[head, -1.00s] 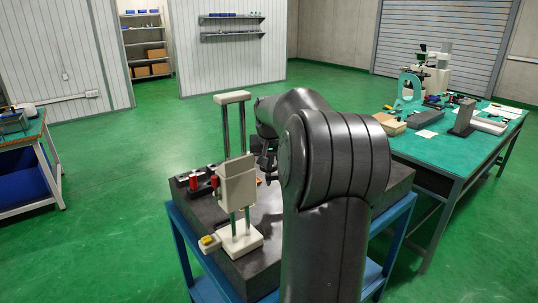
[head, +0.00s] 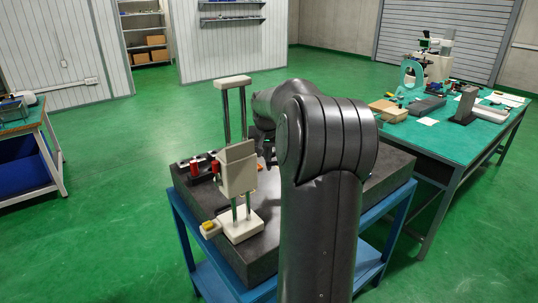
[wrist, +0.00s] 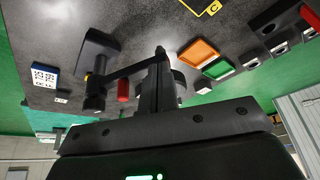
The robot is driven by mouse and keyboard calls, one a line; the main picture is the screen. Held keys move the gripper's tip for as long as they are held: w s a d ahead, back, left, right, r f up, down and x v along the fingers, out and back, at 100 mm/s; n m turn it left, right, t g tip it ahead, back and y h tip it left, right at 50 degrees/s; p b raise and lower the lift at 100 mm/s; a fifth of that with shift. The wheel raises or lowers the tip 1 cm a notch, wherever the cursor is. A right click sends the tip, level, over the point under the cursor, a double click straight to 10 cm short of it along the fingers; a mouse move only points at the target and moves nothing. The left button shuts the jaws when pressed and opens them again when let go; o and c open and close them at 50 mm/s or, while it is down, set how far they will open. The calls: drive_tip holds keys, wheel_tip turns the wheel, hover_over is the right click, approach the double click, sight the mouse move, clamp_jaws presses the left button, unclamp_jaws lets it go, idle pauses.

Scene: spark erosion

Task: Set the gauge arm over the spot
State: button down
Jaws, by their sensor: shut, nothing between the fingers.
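In the wrist view a dark gauge stand has a block-like top (wrist: 97,52), a short upright post, and a thin dark gauge arm (wrist: 128,73). The gauge arm reaches right to beside my gripper (wrist: 160,58); I cannot tell whether they touch. My gripper's fingers are together and empty above the grey plate. In the head view my gripper (head: 267,152) is mostly hidden behind my arm, just right of a cream column instrument (head: 238,170). I cannot make out the spot for certain.
Orange (wrist: 198,53) and green (wrist: 218,69) pads, a red cylinder (wrist: 123,90) and a printed code tag (wrist: 44,75) lie around my gripper. The dark plate (head: 252,262) rests on a blue stand (head: 205,280). A green-topped bench (head: 465,148) stands to the right.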

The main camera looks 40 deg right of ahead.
drive_tip(key=w+d+m, duration=0.2)
drive_tip(key=w+d, duration=0.9)
drive_tip(key=w, duration=0.1)
drive_tip(key=shift+w+g+h, duration=0.3)
drive_tip(key=shift+w, duration=0.1)
drive_tip(key=shift+d, duration=0.15)
idle(0.3)
drive_tip(key=v, duration=0.7)
drive_tip(key=shift+r, duration=0.2)
drive_tip(key=shift+s, duration=0.1)
